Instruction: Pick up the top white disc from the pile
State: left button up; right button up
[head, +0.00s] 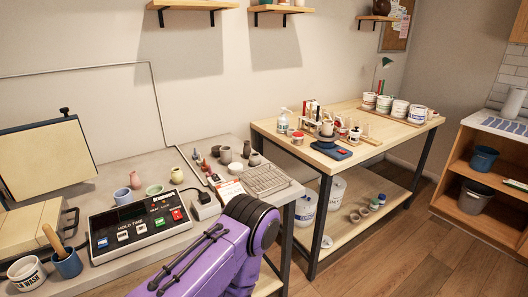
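I cannot clearly make out a pile of white discs at this size. A small white flat item (230,190) lies on the grey worktop among small pots; I cannot tell whether it is a disc. Another small white round item (326,242) lies on the lower shelf of the wooden table. A purple link of my own arm rises from the bottom middle and covers part of the worktop's front edge. Neither of my grippers shows in the head view.
A control box with buttons (140,224) stands on the grey worktop (120,185). A wire rack (266,179) lies near its right end. The wooden table (385,128) holds several tubs and bottles. Open shelves (468,207) stand at right. Wooden floor (385,255) is clear between.

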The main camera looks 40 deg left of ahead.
aim_at(234, 167)
jog(key=i, duration=1.55)
jog(key=z, duration=1.8)
jog(key=i, duration=0.35)
jog(key=u, duration=3.3)
